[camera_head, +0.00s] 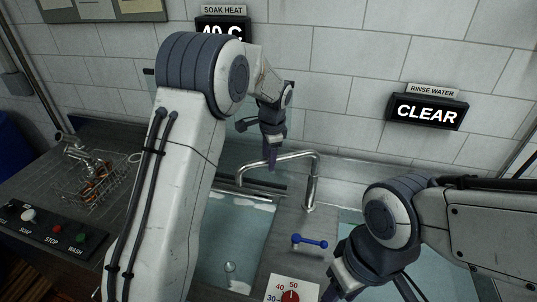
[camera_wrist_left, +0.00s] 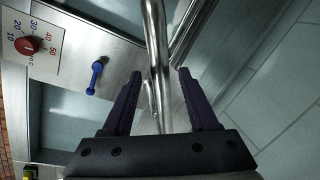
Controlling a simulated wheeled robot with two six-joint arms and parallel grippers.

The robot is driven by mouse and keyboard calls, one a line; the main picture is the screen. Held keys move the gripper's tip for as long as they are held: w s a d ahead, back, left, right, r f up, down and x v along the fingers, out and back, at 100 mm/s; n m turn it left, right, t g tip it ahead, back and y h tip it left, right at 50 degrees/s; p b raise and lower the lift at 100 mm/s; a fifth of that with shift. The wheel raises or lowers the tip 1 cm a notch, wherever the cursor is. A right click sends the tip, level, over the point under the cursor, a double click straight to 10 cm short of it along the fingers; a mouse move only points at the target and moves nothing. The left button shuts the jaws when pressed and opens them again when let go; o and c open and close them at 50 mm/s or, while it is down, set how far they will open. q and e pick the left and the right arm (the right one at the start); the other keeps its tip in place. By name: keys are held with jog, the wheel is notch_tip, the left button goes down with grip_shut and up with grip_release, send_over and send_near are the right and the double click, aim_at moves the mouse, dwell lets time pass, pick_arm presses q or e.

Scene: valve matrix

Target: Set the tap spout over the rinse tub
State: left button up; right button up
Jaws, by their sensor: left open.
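The chrome tap spout (camera_head: 300,154) rises from the counter strip between two tubs and bends left. Its tip hangs over the left, foamy tub (camera_head: 235,232). The rinse tub (camera_head: 352,218), below the RINSE WATER sign, is on the right and partly hidden by my right arm. My left gripper (camera_head: 271,163) is open, pointing down at the spout's horizontal run. In the left wrist view, the spout pipe (camera_wrist_left: 154,40) passes between its open fingers (camera_wrist_left: 160,88), with gaps on both sides. My right gripper (camera_head: 345,280) is low in the head view, its jaws unclear.
A blue lever (camera_head: 310,241) and a red temperature dial (camera_head: 290,296) sit on the middle strip. A wire basket (camera_head: 92,182) stands on the left drainer above a button panel (camera_head: 45,230). The tiled wall is behind the tap; a sign reads CLEAR (camera_head: 427,112).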

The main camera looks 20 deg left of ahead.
pick_arm(q)
grip_shut()
dwell(1.5)
